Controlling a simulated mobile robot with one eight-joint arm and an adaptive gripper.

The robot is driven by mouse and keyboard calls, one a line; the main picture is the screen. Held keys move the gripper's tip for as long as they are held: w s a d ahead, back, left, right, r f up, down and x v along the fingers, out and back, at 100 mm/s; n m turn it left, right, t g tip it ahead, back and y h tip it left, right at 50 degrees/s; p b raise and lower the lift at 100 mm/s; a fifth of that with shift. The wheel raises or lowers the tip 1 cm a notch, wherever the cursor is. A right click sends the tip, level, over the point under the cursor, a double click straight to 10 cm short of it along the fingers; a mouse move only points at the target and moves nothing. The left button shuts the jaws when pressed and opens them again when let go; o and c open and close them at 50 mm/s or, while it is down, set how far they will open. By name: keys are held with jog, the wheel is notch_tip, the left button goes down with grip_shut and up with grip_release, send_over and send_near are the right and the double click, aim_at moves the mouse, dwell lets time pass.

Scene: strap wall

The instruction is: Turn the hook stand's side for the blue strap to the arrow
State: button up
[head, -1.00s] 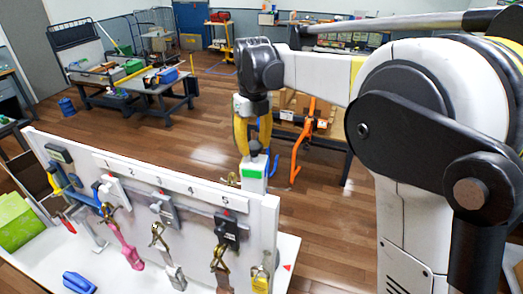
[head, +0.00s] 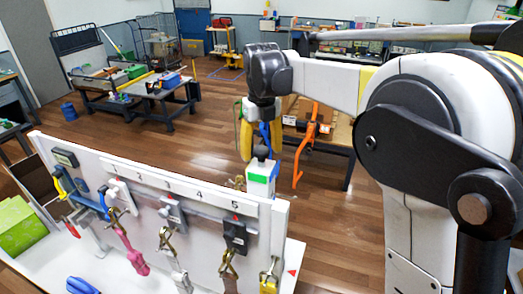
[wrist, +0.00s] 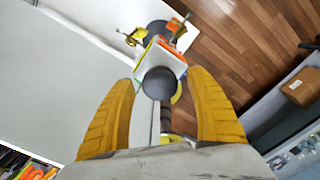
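The hook stand (head: 261,181) is a white block with a green patch on the side facing the head camera and a dark round knob on top. It stands by the right end of the white wall panel. In the wrist view its top (wrist: 160,60) shows orange and green edges, with brass hooks beyond. My gripper (head: 262,150) is above it, pointing down. In the wrist view its yellow fingers (wrist: 160,112) are wide apart on either side of the knob, with gaps. A red arrow mark (head: 292,272) lies on the white table. A blue strap (head: 104,203) hangs at the panel's left part.
The white panel (head: 160,180) carries numbered places with grey and dark buckles, brass hooks and a pink strap (head: 134,256). A blue object (head: 82,286) and a green box (head: 20,226) lie in front. An orange-framed bench (head: 325,140) stands behind.

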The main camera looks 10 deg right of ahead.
notch_tip(320, 180, up, 12)
dwell(0.6)
